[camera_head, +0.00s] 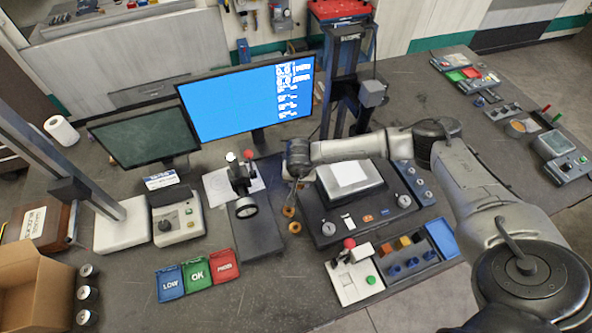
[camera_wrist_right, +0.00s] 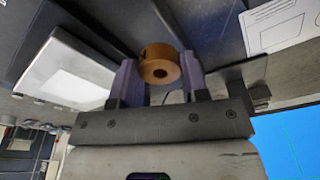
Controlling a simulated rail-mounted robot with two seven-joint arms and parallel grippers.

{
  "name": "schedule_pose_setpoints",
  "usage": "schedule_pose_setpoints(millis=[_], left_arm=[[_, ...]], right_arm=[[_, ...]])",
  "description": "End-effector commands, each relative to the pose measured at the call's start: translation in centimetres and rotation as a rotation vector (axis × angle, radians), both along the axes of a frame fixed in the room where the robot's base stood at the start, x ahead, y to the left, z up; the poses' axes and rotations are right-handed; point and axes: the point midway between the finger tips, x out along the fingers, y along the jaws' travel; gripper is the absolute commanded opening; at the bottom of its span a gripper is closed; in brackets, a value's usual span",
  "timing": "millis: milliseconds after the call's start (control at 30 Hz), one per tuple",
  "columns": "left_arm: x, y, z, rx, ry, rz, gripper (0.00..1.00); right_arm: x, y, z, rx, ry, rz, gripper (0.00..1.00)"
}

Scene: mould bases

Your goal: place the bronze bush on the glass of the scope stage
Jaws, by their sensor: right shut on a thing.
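The bronze bush (camera_wrist_right: 160,66) is a short orange-brown ring with a central hole. My right gripper (camera_wrist_right: 160,80) is shut on it, one finger on each side. In the head view my right gripper (camera_head: 290,203) points down just left of the scope stage (camera_head: 325,213), and an orange ring (camera_head: 288,211) shows at its fingertips. The glass (camera_head: 350,174) is a pale square panel on top of the stage, to the right of the gripper. The pale panel (camera_wrist_right: 65,75) also shows at the left of the wrist view. My left gripper is not in view.
Another orange ring (camera_head: 295,227) shows below the gripper, beside the stage. A dark stand with a round lens (camera_head: 246,207) is at the left. A control box with a red knob (camera_head: 355,275) and a blue tray (camera_head: 441,238) are in front. The scope's column (camera_head: 340,85) rises behind.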

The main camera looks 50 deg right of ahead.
Motion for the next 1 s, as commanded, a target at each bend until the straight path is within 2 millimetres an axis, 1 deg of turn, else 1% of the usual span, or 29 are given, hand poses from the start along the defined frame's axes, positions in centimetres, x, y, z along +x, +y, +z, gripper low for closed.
schedule_pose_setpoints(millis=[133, 300, 500, 600, 800, 1000], left_arm=[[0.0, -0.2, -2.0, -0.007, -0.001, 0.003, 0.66], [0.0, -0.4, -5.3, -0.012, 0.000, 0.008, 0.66], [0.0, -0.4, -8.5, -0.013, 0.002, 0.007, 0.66], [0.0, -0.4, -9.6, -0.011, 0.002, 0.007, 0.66], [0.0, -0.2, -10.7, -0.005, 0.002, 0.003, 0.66], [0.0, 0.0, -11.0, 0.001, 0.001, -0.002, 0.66]], right_arm=[[1.8, 0.6, -1.7, 0.002, -0.003, 0.001, 0.12], [5.2, 1.4, -4.1, 0.002, -0.004, 0.000, 0.12], [8.5, 2.2, -6.0, 0.001, -0.003, 0.000, 0.12], [9.7, 2.5, -6.5, 0.000, -0.002, 0.000, 0.12], [11.0, 2.8, -7.0, 0.001, -0.001, 0.001, 0.12], [11.2, 2.9, -7.2, 0.001, 0.000, 0.001, 0.12]])
